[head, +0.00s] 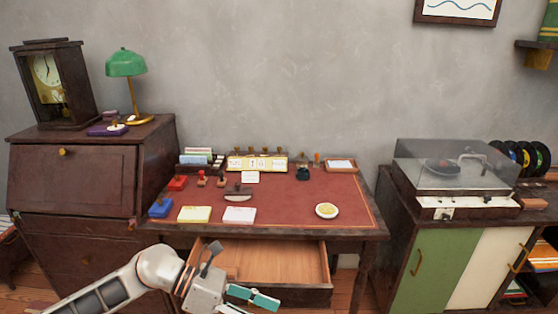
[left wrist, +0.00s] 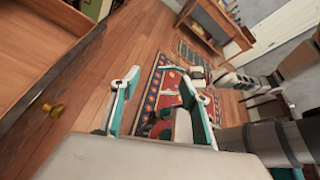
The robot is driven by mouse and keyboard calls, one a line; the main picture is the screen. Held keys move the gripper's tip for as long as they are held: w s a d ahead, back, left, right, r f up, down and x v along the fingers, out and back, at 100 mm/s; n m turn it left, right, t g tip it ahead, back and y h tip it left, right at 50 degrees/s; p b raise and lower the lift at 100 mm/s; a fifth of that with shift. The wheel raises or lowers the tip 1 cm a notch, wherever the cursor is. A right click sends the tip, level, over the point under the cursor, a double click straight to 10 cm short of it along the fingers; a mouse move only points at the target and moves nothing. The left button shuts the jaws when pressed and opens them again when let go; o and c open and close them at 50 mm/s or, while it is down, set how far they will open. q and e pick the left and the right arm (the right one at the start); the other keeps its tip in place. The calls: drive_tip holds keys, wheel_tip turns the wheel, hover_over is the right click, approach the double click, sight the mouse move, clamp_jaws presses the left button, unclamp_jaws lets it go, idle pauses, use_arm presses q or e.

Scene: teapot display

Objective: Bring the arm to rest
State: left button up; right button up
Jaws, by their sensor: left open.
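My left arm comes in from the lower left of the head view, white with dark panels. Its gripper (head: 243,303) is low, in front of the open drawer (head: 290,262) of the desk. In the left wrist view the two teal-and-white fingers of the gripper (left wrist: 160,82) stand apart with nothing between them. Beyond them are the wooden floor and a patterned rug.
The desk (head: 290,200) carries stamps, paper pads and a small dish (head: 327,210). A dark cabinet (head: 75,180) stands at left, and a green-and-white cabinet (head: 435,262) with a record player (head: 440,170) at right. A brass drawer knob (left wrist: 55,109) is at left in the wrist view.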

use_arm(q)
drive_tip(key=d+r+n+t+h+p, duration=0.1)
drive_tip(key=d+r+n+t+h, duration=0.5)
drive_tip(key=n, duration=0.6)
drive_tip(key=a+f+n+t+y+p, duration=0.1)
drive_tip(key=a+f+n+t+y, duration=0.5)
drive_tip(key=n, duration=0.5)
drive_tip(key=a+f+n+t+y, duration=0.45)
drive_tip(key=a+n, duration=0.25)
drive_tip(key=n, duration=0.5)
drive_tip(key=s+a+f+n+g+y, duration=0.2)
drive_tip(key=s+a+f+n+y, duration=0.1)
drive_tip(key=s+a+f+n, duration=0.2)
drive_tip(key=s+a+f+n+g+y+p, duration=0.1)
drive_tip(key=s+a+f+n+g+y, duration=0.1)
drive_tip(key=s+a+f+n, duration=0.3)
drive_tip(key=s+f+n+y, duration=0.1)
drive_tip(key=s+f, duration=0.3)
drive_tip(key=f, duration=0.2)
drive_tip(key=shift+a, duration=0.3)
use_arm(e)
drive_tip(key=shift+s+a+r, duration=0.4)
drive_tip(key=shift+s+r, duration=0.2)
drive_tip(key=shift+r, duration=0.25)
drive_tip(key=shift+w+r, duration=0.1)
drive_tip(key=shift+r, duration=0.2)
